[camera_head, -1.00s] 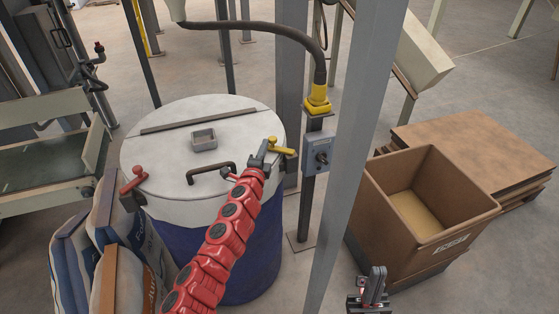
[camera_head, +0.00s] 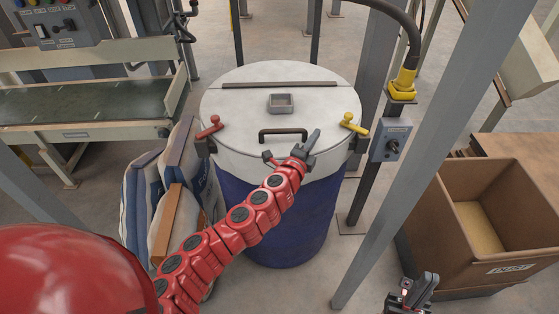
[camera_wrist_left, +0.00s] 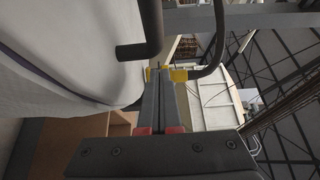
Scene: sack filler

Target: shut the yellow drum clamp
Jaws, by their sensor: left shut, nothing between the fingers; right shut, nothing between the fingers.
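The yellow drum clamp (camera_head: 354,125) sits at the right of the drum's rim, its lever slanting down to the right across the rim. Whether it is latched, I cannot tell. The drum (camera_head: 280,215) is blue with a pale lid (camera_head: 240,100). My left gripper (camera_head: 313,138) is shut and empty over the lid's front right edge, left of the yellow clamp and apart from it. Its shut fingers also show in the left wrist view (camera_wrist_left: 160,100), beside the dark lid handle (camera_wrist_left: 150,30). My right gripper (camera_head: 422,288) is shut and empty, low at the bottom right.
A red clamp (camera_head: 210,127) is on the drum's left rim. The lid handle (camera_head: 283,134) stands close to my left gripper. A grey post (camera_head: 420,150) and a control box (camera_head: 391,140) stand right of the drum.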

